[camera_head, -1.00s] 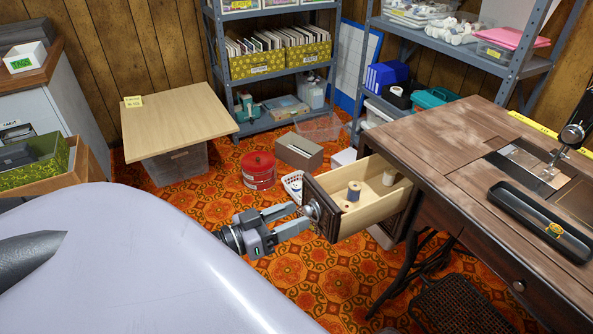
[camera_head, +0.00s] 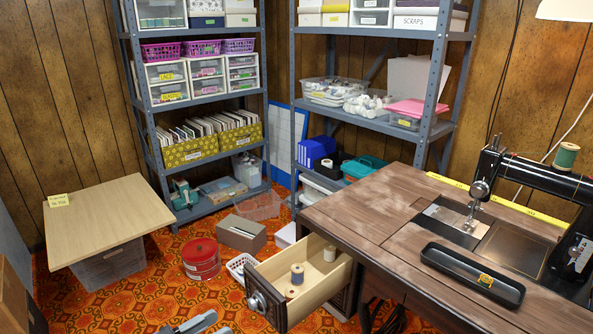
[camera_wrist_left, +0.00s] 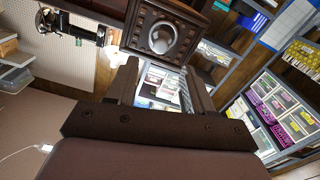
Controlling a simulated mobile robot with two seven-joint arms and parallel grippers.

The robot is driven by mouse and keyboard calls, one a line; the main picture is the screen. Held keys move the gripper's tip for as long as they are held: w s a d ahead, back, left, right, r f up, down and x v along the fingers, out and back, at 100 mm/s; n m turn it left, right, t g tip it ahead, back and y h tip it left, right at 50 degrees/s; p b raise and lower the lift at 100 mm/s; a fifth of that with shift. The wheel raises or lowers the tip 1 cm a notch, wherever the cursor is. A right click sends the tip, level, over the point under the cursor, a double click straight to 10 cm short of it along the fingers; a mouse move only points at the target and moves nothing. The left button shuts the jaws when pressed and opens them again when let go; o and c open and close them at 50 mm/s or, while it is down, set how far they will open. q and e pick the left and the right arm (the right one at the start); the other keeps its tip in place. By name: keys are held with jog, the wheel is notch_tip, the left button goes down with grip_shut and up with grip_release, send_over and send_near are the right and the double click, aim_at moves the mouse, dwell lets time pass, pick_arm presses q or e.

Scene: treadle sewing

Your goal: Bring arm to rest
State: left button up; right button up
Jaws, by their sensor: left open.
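My left gripper (camera_head: 190,326) shows only by its fingertips at the bottom edge of the head view. It is open and empty, apart from the drawer and to the lower left of its knob (camera_head: 258,303). In the left wrist view the two fingers (camera_wrist_left: 160,82) stand apart, with the drawer's round knob (camera_wrist_left: 162,37) beyond their tips. The drawer (camera_head: 322,292) of the sewing table is pulled open and holds several thread spools (camera_head: 297,273). The rest of my left arm is hidden below the head view. My right gripper is not in view.
The wooden sewing table (camera_head: 375,205) with a black sewing machine (camera_head: 545,175) fills the right side. A red tin (camera_head: 201,260), a white basket (camera_head: 240,266) and a grey-brown box (camera_head: 241,233) stand on the floor behind the gripper. Patterned carpet (camera_head: 120,305) is open to the left.

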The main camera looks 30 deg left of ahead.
pick_arm(q)
jog(key=shift+d, duration=0.1)
jog(key=s+d+f+g+y, duration=0.25)
jog(key=d+f, duration=0.25)
jog(key=d, duration=0.3)
jog(key=s+d+f+g+y, duration=0.1)
jog(key=d+f+g, duration=0.3)
jog(key=d, duration=0.4)
notch_tip(320, 180, up, 15)
jog(key=a+p, duration=0.2)
jog(key=p, duration=1.7)
jog(key=shift+s+f+m, duration=0.2)
jog(key=shift+s+m, duration=0.2)
